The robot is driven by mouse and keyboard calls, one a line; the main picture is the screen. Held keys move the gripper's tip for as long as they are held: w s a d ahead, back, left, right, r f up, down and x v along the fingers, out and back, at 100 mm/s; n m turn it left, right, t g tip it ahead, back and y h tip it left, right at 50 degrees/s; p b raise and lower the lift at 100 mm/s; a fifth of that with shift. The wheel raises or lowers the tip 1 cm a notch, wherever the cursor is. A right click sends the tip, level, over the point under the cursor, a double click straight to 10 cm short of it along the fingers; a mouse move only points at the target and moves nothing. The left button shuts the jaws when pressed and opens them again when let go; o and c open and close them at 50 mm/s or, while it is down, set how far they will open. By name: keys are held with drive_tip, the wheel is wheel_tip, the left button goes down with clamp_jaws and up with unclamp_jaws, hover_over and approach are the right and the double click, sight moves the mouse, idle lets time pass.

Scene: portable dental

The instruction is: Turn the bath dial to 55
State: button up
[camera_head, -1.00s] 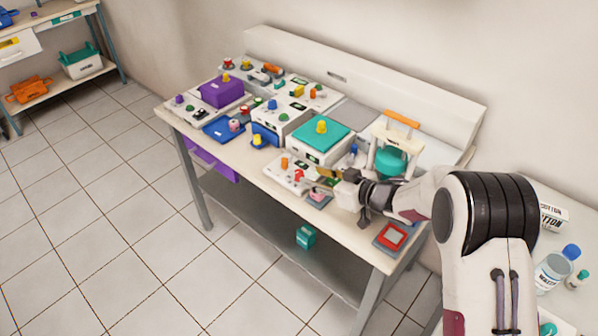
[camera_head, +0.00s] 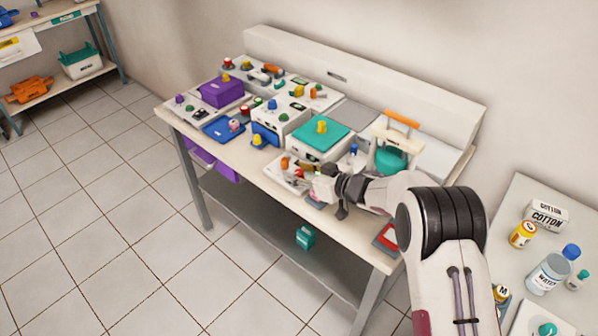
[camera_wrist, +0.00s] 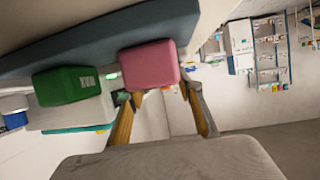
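The task's bath dial cannot be told for certain, as no label or scale is readable. A white box with a teal lid and a yellow knob (camera_head: 322,127) stands mid-bench. In front of it is a low white panel with an orange knob (camera_head: 284,163), partly hidden by my gripper (camera_head: 312,180). In the wrist view my gripper (camera_wrist: 162,100) has its fingers apart. A pink block-shaped part (camera_wrist: 150,65) is close at their tips, with no clear grip on it. A green part (camera_wrist: 66,85) with a pale label is to its left.
A red-framed pad (camera_head: 386,237) lies near the bench's front right, partly covered by my arm. Purple and blue units crowd the left. Bottles stand on the right table.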

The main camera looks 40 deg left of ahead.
drive_tip(key=shift+c, duration=0.3)
clamp_jaws()
drive_tip(key=shift+a+r+n+g, duration=0.1)
drive_tip(key=shift+a+n+g, duration=0.05)
drive_tip(key=shift+n+g, duration=0.65)
drive_tip(key=shift+g, duration=0.2)
drive_tip(key=shift+o, duration=0.3)
unclamp_jaws()
drive_tip(key=shift+d, duration=0.25)
